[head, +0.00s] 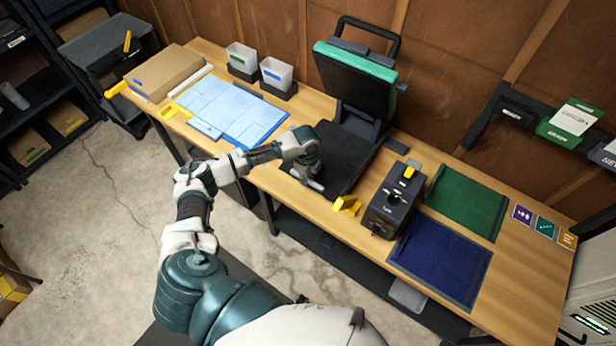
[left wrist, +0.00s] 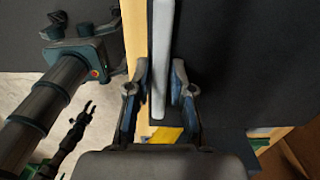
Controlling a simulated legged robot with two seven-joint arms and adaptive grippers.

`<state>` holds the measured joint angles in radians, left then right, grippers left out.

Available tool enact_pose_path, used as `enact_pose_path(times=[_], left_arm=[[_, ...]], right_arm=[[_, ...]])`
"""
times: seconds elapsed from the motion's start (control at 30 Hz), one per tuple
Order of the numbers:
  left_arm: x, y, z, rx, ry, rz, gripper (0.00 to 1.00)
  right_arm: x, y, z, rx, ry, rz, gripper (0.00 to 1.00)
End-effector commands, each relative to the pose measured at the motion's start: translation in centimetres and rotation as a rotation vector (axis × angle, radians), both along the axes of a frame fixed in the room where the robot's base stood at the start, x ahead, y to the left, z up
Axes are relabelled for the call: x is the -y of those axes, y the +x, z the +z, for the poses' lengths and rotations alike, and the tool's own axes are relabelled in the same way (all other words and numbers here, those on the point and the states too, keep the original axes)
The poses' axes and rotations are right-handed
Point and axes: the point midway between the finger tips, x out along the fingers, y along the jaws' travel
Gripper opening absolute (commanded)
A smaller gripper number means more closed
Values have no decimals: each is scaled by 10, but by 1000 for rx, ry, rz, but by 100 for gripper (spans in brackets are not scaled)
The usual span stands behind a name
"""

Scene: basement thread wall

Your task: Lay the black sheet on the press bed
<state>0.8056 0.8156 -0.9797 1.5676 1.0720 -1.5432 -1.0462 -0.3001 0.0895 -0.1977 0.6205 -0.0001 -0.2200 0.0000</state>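The black sheet (left wrist: 245,55) shows in the left wrist view as a flat dark surface, with a pale grey bar (left wrist: 160,60) along its left edge. My left gripper (head: 315,184), also in the left wrist view (left wrist: 160,66), has its fingers closely on either side of this bar and appears shut on it. The opened press (head: 356,75) stands behind the gripper. Its dark bed (head: 350,140) is partly hidden by my left arm; I cannot tell sheet from bed there. My right gripper (left wrist: 82,22) is open and empty above the floor; the head view does not show it.
Green (head: 465,200) and blue (head: 440,260) sheets lie farther right. A light blue mat (head: 235,108), two white bins (head: 275,73) and a cardboard box (head: 163,72) are left.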

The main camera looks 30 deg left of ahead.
Motion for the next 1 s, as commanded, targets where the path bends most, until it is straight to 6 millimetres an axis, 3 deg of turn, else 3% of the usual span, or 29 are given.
enact_pose_path(times=[0.27, 0.43, 0.8, 1.0], left_arm=[[4, 0, 1, 0, 2, -1, 41], [3, 1, 9, 3, 2, 0, 41], [2, 1, 85, 4, 0, 0, 41], [2, 1, 114, 1, 0, 0, 41]], right_arm=[[-17, 0, 0, 0, 20, -4, 40], [-16, 0, -1, -1, 19, -2, 40], [-6, -1, -7, -2, 7, 2, 40], [-5, -1, -8, -1, 6, 0, 40]])
